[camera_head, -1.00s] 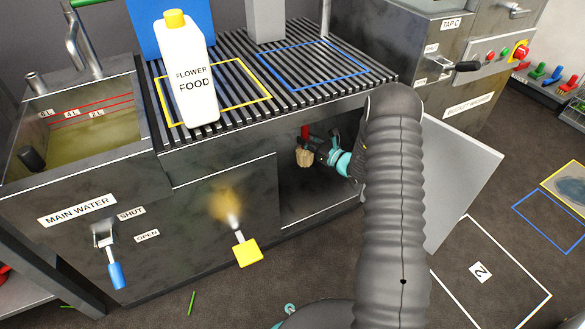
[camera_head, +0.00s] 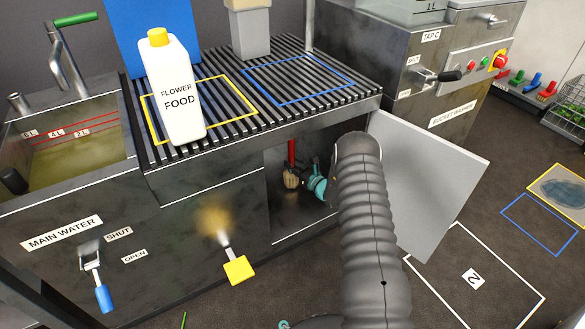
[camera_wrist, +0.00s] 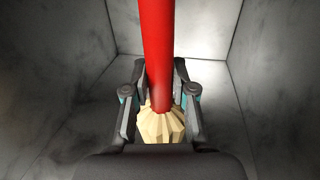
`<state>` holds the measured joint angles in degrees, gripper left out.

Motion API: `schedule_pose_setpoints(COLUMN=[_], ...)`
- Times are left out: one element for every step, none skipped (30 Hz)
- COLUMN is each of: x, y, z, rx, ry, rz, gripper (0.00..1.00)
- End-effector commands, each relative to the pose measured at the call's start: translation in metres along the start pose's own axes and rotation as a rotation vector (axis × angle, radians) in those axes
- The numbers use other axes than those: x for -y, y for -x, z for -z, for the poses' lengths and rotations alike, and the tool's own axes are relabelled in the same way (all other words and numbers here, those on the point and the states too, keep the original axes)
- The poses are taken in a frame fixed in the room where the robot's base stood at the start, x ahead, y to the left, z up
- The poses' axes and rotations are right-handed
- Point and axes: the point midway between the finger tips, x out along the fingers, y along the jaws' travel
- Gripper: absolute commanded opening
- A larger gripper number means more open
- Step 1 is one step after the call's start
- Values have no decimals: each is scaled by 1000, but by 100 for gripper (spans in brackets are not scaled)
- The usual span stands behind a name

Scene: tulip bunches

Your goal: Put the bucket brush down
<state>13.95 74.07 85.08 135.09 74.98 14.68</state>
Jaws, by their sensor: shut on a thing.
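The bucket brush has a red handle and a pale, ribbed head. In the head view its red handle (camera_head: 291,152) stands about upright inside the open cupboard under the slatted rack, with the pale head (camera_head: 291,180) below. In the wrist view the handle (camera_wrist: 158,50) rises between my fingers and the head (camera_wrist: 160,127) is beyond them. My gripper (camera_wrist: 160,108) is shut on the brush; in the head view it (camera_head: 305,182) is partly hidden by my arm. I cannot tell whether the head touches the cupboard floor.
The cupboard's open door (camera_head: 430,180) stands right of my arm. Grey cupboard walls (camera_wrist: 60,60) surround the gripper closely. A flower food bottle (camera_head: 180,95) stands on the slatted rack (camera_head: 330,88) above. A floor square marked 2 (camera_head: 480,300) is empty.

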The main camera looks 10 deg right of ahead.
Motion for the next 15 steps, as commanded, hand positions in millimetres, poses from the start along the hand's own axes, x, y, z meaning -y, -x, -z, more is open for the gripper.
schedule_pose_setpoints(x=[0, 0, 0, 0, 0, 0, 0, 0, 0, 0, 0, 0, 0, 0, 0], y=[0, 0, 0, 0, 0, 0, 0, 0, 0, 0, 0, 0, 0, 0, 0], z=[8, 10, 12, 12, 12, 12, 11, 11, 11, 12, 12, 14, 15, 15, 14], rx=[0, 1, 1, 1, 1, 1, 1, 1, 1, 1, 1, 1, 1, 1, 1], ry=[0, 0, 0, 1, 1, 1, 1, 1, 1, 1, 1, 1, 1, 1, 1], rz=[0, 0, 0, 0, 0, 0, 0, 0, 0, 0, 0, 0, 0, 0, 0], gripper=[0, 0, 0, 0, 0, 0, 0, 0, 0, 0, 0, 0, 0, 0, 33])
